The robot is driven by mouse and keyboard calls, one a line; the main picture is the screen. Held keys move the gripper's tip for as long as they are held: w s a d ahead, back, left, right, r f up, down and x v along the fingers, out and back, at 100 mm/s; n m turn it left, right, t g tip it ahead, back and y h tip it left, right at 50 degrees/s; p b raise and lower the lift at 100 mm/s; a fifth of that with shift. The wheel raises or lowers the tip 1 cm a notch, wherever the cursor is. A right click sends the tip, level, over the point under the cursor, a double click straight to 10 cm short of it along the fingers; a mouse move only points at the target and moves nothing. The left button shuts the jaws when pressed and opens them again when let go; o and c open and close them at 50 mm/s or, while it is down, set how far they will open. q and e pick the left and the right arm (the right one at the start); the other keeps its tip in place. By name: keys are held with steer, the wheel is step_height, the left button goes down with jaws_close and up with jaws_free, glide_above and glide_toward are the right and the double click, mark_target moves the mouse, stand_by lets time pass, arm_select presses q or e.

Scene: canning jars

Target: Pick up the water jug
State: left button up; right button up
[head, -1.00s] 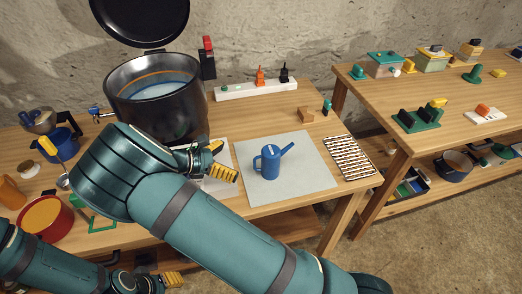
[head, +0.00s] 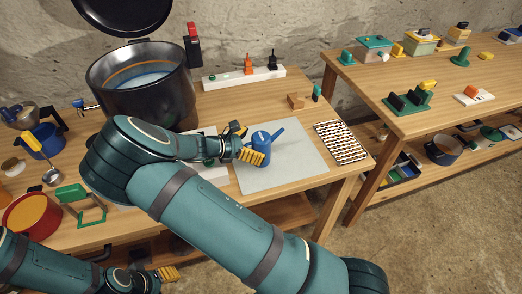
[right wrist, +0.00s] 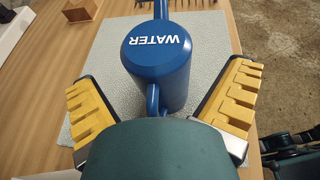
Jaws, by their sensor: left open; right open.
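The blue water jug (head: 261,150) stands upright on a pale grey mat (head: 308,160), its spout to the upper right in the head view. In the right wrist view the jug (right wrist: 158,55) shows WATER on its top, with its handle toward me. My right gripper (head: 245,143) is at the jug's left side. Its open yellow fingers lie to either side of the jug's handle end in the wrist view (right wrist: 163,100), with visible gaps. The palm hides part of the handle. My left gripper (head: 166,274) is low at the left, away from the jug.
A wire rack (head: 340,142) lies right of the mat. A large dark pot (head: 145,95) and a white power strip (head: 243,78) stand behind. A red pot (head: 32,214) and a green frame (head: 90,216) are at the left. A second table (head: 440,88) stands at the right.

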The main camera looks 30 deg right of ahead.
steer(key=shift+x, duration=0.8)
steer(key=c, duration=1.4)
steer(key=shift+r, duration=0.15)
step_height(320, 180, up, 10)
steer(key=shift+f+p, duration=0.1)
steer(key=shift+p, duration=1.1)
steer(key=o, duration=0.7)
steer(key=shift+c, duration=0.2)
steer(key=c, duration=0.7)
